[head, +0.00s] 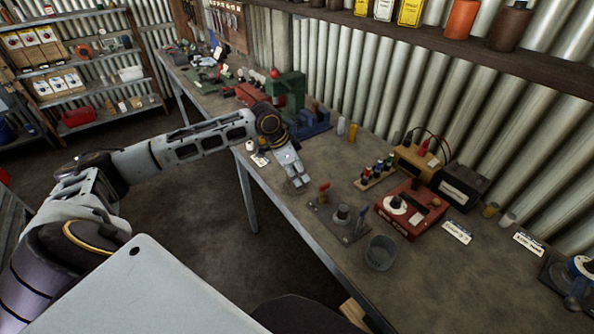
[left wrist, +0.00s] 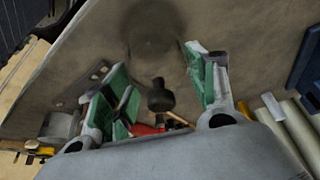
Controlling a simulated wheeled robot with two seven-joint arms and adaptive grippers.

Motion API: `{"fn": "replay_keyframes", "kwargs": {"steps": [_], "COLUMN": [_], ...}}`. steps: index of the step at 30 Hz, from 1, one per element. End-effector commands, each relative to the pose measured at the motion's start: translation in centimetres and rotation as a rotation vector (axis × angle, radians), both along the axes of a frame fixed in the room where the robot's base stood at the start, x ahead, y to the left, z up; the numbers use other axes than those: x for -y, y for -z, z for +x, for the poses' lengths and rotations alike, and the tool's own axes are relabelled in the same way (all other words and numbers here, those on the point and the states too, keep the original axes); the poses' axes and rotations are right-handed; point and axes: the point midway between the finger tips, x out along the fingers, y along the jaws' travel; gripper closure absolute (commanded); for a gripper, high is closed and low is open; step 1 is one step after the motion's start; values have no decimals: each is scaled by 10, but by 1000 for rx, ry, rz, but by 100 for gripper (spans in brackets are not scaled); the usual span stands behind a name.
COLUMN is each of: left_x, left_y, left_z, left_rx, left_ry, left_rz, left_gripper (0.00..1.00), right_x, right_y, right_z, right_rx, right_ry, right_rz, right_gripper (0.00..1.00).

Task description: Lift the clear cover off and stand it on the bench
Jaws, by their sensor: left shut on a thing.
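My left gripper (head: 297,178) is over the bench (head: 480,280), left of a small fixture with a metal cylinder (head: 342,214). In the left wrist view its green-padded fingers (left wrist: 163,92) stand wide apart, shut on what I take to be the clear cover. The cover's clear wall hardly shows. A dark knob (left wrist: 160,97) is between the fingers, with a round dark patch on the bench beyond it. Whether the cover touches the bench I cannot tell. My right gripper is not in view.
A grey see-through cup (head: 380,253) stands near the front edge. A red box (head: 411,208), a rack of coloured-top items (head: 376,173) and a dark box (head: 459,187) lie to the right. Bare bench lies right of the cup.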

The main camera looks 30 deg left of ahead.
Motion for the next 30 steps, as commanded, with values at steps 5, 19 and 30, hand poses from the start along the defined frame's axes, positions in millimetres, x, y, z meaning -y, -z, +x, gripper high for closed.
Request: {"fn": "replay_keyframes", "kwargs": {"steps": [5, 19, 30], "left_x": [0, 0, 0], "left_y": [1, 4, 5], "left_z": [0, 0, 0], "left_rx": [-1, 0, 0], "left_ry": [0, 0, 0], "left_rz": [-1, 0, 0], "left_gripper": [67, 67, 18], "right_x": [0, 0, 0], "right_y": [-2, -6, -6], "right_z": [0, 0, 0], "right_rx": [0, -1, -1], "right_ry": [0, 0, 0], "right_rz": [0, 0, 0], "right_gripper": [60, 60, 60]}}
